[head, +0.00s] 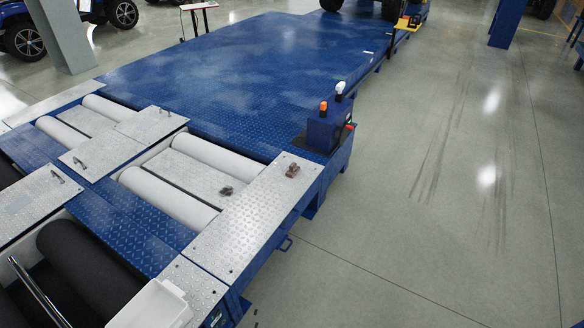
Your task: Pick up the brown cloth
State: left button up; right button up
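A small crumpled brown cloth (292,170) lies on the silver tread-plate strip (252,215) along the right edge of the roller tester. It is near the far end of that strip, close to the blue control box. A second small dark grey crumpled thing (226,190) lies to its left, on the plate between the white rollers. Neither of my grippers shows in the head view.
White rollers (168,200) lie left of the strip. The blue control box (325,132) carries orange and white lamps and a red button. A white bin (152,306) stands at the near end. The grey floor (400,220) to the right is clear.

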aim_at(293, 169)
jog(key=i+l+u, duration=0.1)
jog(key=i+l, duration=0.25)
jog(key=i+l+u, duration=0.1)
jog(key=i+l, duration=0.2)
jog(key=i+l+u, duration=0.15)
jog(key=i+l, duration=0.15)
jog(key=l, duration=0.2)
jog(key=i+l+u, duration=0.1)
jog(key=i+l, duration=0.2)
jog(key=l, duration=0.15)
jog(key=i+l+u, duration=0.1)
jog(key=i+l, duration=0.2)
jog(key=l, duration=0.15)
